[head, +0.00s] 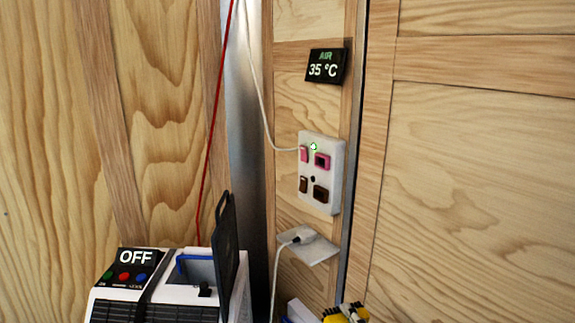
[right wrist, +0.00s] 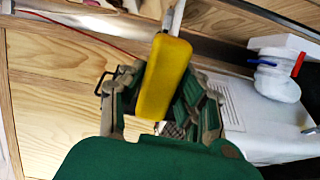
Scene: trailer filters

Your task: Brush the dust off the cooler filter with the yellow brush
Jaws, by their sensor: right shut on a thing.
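The yellow brush (right wrist: 163,76) is held between the fingers of my right gripper (right wrist: 160,92) in the right wrist view. Its bristles cannot be made out. A small yellow part (head: 345,313) shows at the bottom edge of the head view, mostly cut off. The white cooler (head: 172,262) stands at the lower left of the head view, with a display reading OFF. A dark flat panel (head: 227,255) stands upright at its right side; I cannot tell whether this is the filter. No dust can be made out. My left gripper is out of view.
A white socket panel (head: 321,172) is on the wooden wall, with a cable and a green mark. Below it, a plug sits at a white plate (head: 308,246). A display (head: 326,66) reads AIR 35 °C. A red line (head: 213,120) hangs above the cooler.

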